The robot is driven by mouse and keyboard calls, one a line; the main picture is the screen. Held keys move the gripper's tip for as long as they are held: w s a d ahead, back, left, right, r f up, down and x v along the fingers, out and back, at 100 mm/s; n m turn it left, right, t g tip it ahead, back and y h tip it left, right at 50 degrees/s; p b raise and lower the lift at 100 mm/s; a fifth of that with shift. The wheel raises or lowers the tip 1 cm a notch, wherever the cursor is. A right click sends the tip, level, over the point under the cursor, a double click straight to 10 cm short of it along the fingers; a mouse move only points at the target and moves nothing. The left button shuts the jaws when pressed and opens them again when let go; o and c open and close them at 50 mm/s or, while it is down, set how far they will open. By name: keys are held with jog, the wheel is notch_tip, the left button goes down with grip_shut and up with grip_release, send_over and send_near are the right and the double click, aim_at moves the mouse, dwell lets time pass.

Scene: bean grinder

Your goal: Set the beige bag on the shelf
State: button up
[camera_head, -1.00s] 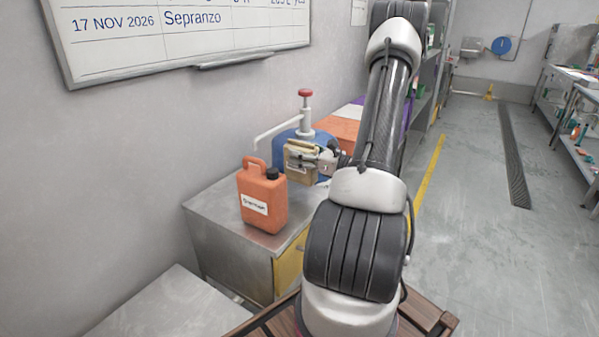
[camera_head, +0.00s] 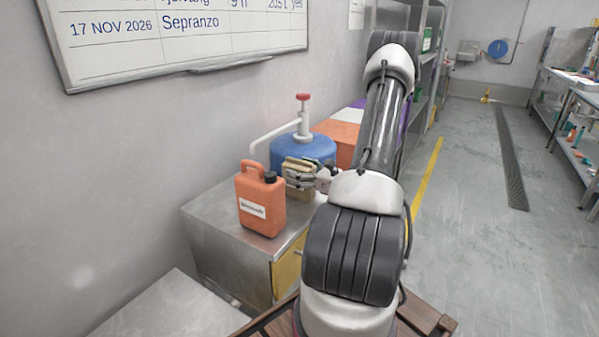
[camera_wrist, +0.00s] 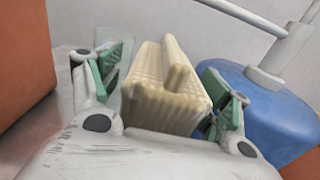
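The beige bag (camera_head: 297,189) is a small ribbed block above the metal cabinet, just right of the orange canister, in the head view. My gripper (camera_head: 304,179) is at its upper right side. In the wrist view the bag (camera_wrist: 165,92) stands between the green finger pads of my gripper (camera_wrist: 168,95), which appear shut on it. I cannot tell whether its underside touches the cabinet top. A shelf rack (camera_head: 428,62) stands at the back along the wall, partly hidden by my arm.
The orange canister (camera_head: 261,205) stands on the metal cabinet (camera_head: 215,213) close to the bag. A blue drum (camera_head: 290,150) with a pump is right behind it. Orange boxes (camera_head: 338,135) stand farther back.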

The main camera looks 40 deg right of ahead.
jog(key=shift+s+d+r, duration=0.1)
jog(key=v, duration=1.1)
jog(key=shift+s, duration=0.35)
jog(key=shift+d, duration=0.1)
